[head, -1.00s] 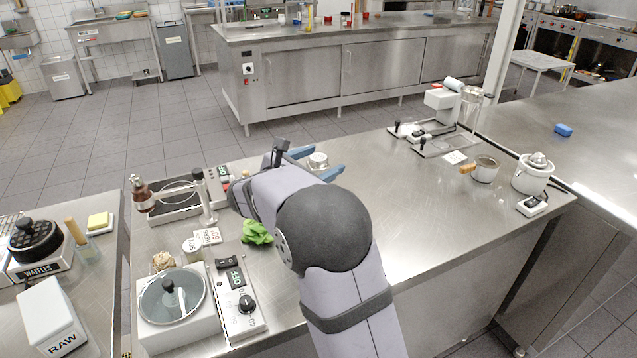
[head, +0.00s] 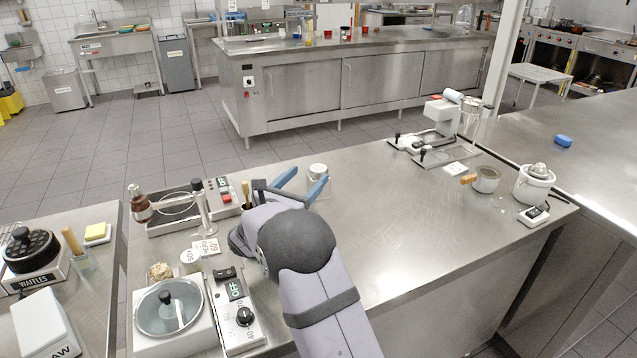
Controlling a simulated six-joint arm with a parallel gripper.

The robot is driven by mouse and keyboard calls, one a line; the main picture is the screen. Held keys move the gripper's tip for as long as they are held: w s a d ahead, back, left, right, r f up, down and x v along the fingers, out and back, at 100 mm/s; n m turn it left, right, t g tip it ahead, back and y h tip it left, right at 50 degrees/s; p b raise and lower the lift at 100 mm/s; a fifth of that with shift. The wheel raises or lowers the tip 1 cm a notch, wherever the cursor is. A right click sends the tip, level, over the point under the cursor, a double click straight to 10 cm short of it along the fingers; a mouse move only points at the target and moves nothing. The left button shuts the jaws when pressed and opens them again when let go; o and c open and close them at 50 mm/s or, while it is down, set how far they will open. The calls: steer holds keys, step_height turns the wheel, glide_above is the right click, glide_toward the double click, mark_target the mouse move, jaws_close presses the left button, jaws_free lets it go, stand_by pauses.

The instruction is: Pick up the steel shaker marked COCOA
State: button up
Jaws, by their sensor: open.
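A small steel shaker with a pale top (head: 318,169) stands on the steel counter (head: 420,215) near its back edge, in the middle of the head view. No COCOA marking is readable from here. My gripper (head: 301,184) is open and empty, with two blue fingers apart. Its right finger overlaps the shaker in the picture and hides part of its body. The left finger lies to the left of the shaker. Whether the finger touches the shaker, I cannot tell.
A device with a bottle and post (head: 204,208) stands left of my gripper. A lidded pan (head: 170,308) and an OFF control box (head: 236,310) are at front left. A juicer (head: 534,182) and a pot (head: 486,180) stand right. The counter's middle is clear.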

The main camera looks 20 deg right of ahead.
mark_target(314, 173)
steer(key=shift+w+d+f, duration=0.4)
steer(key=shift+d+f, duration=0.15)
steer(key=shift+p+x, duration=1)
steer(key=shift+x, duration=2.1)
steer(key=c, duration=1.2)
